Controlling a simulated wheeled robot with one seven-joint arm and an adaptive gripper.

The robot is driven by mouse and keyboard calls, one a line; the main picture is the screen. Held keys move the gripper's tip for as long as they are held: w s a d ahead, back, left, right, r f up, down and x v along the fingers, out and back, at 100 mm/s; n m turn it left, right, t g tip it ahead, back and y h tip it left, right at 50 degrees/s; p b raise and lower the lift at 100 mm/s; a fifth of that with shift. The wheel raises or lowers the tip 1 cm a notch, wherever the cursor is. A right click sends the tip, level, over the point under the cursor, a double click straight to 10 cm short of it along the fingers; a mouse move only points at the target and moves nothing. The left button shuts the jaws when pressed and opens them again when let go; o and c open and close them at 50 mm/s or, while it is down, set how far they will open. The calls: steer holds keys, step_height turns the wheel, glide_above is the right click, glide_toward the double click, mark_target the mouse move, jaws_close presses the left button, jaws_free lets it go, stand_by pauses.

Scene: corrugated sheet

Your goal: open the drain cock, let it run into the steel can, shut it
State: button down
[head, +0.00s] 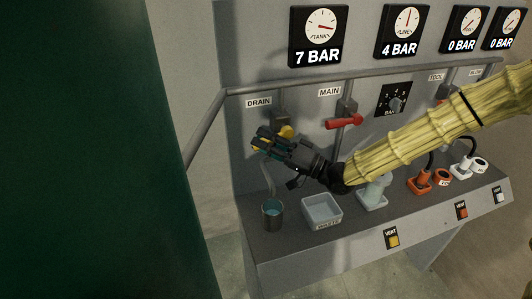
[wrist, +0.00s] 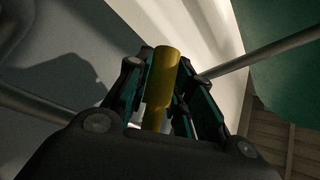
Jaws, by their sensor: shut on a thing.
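The drain cock has a yellow handle (head: 286,132) under the DRAIN label (head: 258,103) on the panel. My gripper (head: 262,142) is at this handle, and its fingers partly hide it in the head view. In the wrist view the yellow handle (wrist: 166,70) stands between the two fingers of my gripper (wrist: 165,95), which are shut on it. The steel can (head: 272,214) stands on the ledge below, under a thin bent outlet pipe. Bluish liquid or lining shows inside the can. I cannot tell whether anything is running from the pipe.
A WASTE tray (head: 322,210) sits right of the can. A red MAIN lever (head: 344,122) is right of the drain cock. A rail (head: 310,82) runs across the panel above. Gauges read TANK 7 BAR (head: 318,36) and LINE 4 BAR (head: 402,32). A dark green surface (head: 90,150) fills the left.

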steer(key=shift+a+r+m+t+y+b, duration=0.1)
steer(key=shift+r+m+t+y+b, duration=0.15)
steer(key=shift+r+m+t+b, duration=0.4)
steer(key=shift+r+m+t+y+b, duration=0.25)
steer(key=shift+m+t+b, duration=0.2)
steer(key=shift+m+b, duration=0.45)
steer(key=c, duration=1.2)
jaws_free()
steer(key=shift+c, duration=0.2)
steer(key=v, duration=1.2)
steer(key=shift+w+f, duration=0.1)
